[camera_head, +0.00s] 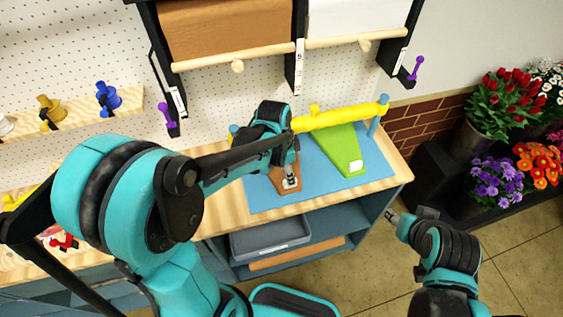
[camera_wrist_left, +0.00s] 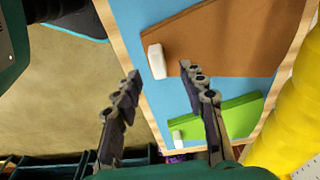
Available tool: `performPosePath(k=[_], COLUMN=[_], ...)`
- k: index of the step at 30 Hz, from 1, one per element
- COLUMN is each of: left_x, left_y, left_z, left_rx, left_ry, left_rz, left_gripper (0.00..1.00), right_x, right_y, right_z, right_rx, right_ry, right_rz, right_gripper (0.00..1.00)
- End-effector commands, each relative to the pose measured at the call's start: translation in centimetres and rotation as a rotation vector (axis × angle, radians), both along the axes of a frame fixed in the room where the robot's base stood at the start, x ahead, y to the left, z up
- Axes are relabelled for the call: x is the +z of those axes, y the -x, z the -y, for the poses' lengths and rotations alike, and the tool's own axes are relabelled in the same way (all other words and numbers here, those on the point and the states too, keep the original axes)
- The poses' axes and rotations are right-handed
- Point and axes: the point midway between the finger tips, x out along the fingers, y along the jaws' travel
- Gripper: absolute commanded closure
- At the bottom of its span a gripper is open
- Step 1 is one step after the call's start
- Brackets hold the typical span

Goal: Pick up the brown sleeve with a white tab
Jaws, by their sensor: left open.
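The brown sleeve (camera_head: 279,180) lies on the blue mat (camera_head: 262,200), partly hidden under my left arm in the head view. In the left wrist view the brown sleeve (camera_wrist_left: 240,36) fills the top, with its white tab (camera_wrist_left: 157,62) at its left end. My left gripper (camera_head: 291,182) is at the sleeve's near end. In the wrist view its open fingers (camera_wrist_left: 160,69) appear on either side of the white tab, with nothing visibly gripped; the height gap is unclear. My right gripper (camera_head: 394,216) is off to the right of the table, its fingers too small to judge.
A green sleeve (camera_head: 343,150) with a white tab lies to the right on the mat. A yellow roll (camera_head: 340,116) spans behind it on blue posts. A grey tray (camera_head: 270,238) sits on the shelf below. Flower pots stand at the far right.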

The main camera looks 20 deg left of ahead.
Motion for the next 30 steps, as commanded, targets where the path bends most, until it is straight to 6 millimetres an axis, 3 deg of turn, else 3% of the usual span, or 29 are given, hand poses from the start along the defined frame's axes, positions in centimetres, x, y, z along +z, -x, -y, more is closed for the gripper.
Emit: performPosePath(k=[7, 16, 17, 21, 30], left_x=[-3.8, -4.3, -4.3, -4.3, -4.3], left_y=[-0.1, -0.1, -0.1, -0.1, -0.1], left_z=[0.6, 0.7, 0.7, 0.7, 0.7], left_rx=[0.000, 0.002, 0.002, 0.002, 0.002], left_ry=[0.000, 0.000, 0.000, 0.000, 0.000], left_rz=[0.001, 0.001, 0.001, 0.001, 0.002], left_gripper=[0.59, 0.59, 0.61, 0.98, 1.00], right_x=[-1.5, -1.5, -1.5, -1.5, -1.5], right_y=[0.0, 0.0, 0.0, 0.0, 0.0], right_z=[0.0, 0.0, 0.0, 0.0, 0.0], right_rx=[0.000, 0.000, 0.000, 0.000, 0.000], right_ry=[0.000, 0.000, 0.000, 0.000, 0.000], right_rz=[0.000, 0.000, 0.000, 0.000, 0.000], right_gripper=[0.55, 0.55, 0.55, 0.55, 0.55])
